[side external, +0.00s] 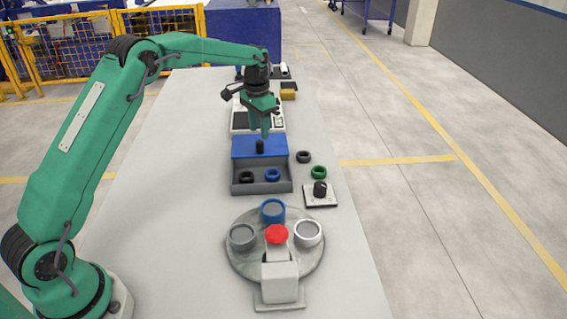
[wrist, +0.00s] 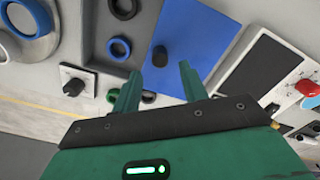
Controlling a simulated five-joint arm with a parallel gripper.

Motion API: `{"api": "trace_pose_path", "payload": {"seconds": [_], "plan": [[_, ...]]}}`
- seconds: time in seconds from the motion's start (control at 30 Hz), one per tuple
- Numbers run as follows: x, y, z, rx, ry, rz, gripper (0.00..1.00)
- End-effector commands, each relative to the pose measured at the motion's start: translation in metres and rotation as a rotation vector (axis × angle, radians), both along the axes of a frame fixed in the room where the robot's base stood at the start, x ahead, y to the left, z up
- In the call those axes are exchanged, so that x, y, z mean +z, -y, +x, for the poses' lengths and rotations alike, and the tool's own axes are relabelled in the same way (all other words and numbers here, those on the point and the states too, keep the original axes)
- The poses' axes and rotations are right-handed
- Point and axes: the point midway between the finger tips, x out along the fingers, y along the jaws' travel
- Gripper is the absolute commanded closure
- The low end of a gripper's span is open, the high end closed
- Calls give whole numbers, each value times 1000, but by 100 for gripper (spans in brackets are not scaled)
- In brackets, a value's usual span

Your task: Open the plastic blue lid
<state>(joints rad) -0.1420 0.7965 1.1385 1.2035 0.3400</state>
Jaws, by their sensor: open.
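The blue lid (side external: 244,147) lies flat over the far part of a grey box (side external: 262,188); a black knob (side external: 260,147) stands up from it. In the wrist view the blue lid (wrist: 205,35) and its black knob (wrist: 160,55) show just beyond my fingers. My gripper (side external: 259,132) is above the lid, pointing down, with its fingertips close over the knob. In the wrist view my gripper (wrist: 160,72) is open, the two green fingers apart with the knob seen between them. I cannot tell whether the fingers touch the knob.
A black ring (side external: 246,177) and a blue ring (side external: 272,174) lie in the box's uncovered near part. A black ring (side external: 303,157), a green ring (side external: 319,172) and a dial block (side external: 320,194) lie to its right. A round turntable (side external: 241,265) with cups stands nearer the camera.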

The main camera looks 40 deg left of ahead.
Motion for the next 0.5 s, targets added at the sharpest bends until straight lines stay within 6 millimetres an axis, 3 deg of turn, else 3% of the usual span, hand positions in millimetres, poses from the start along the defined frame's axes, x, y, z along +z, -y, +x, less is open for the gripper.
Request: {"api": "trace_pose_path", "payload": {"seconds": [0.2,0.5], "plan": [[20,0,0,0,1,0,57],[23,0,0,0,1,0,57]]}}
